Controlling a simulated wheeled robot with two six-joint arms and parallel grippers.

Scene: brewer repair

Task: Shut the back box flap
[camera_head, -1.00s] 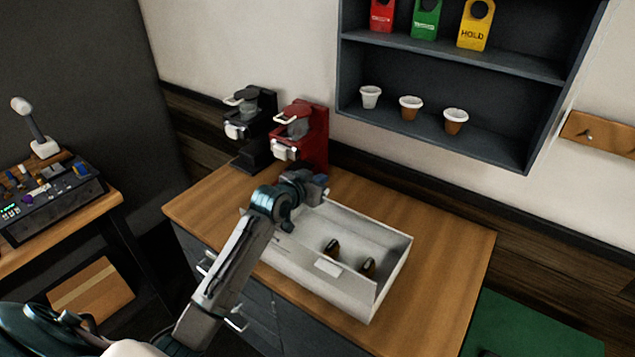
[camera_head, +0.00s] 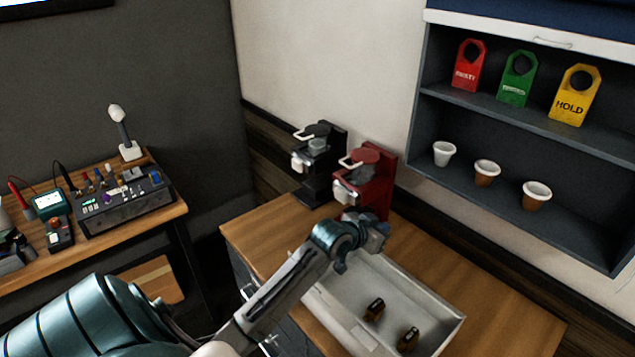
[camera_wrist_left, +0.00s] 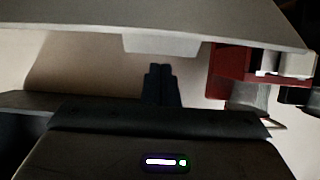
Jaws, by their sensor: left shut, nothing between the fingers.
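The open grey-white box (camera_head: 452,328) stands on the wooden counter, its near part cut off by the picture's bottom edge. Two small dark items (camera_head: 374,309) (camera_head: 408,339) lie inside it. My left gripper (camera_head: 378,230) is at the box's far left end, near the back corner. My forearm hides part of the box there. In the left wrist view my shut, empty fingers (camera_wrist_left: 160,82) point ahead, just below a pale panel with a tab (camera_wrist_left: 160,45), which looks like a box flap. I cannot tell whether they touch. My right gripper is not in view.
A red brewer (camera_head: 375,187) and a black brewer (camera_head: 322,170) stand close behind my left gripper. A wall shelf (camera_head: 500,108) with cups and coloured tags hangs at the right. The counter (camera_head: 505,315) is clear right of the box. A tool bench (camera_head: 120,228) stands at the left.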

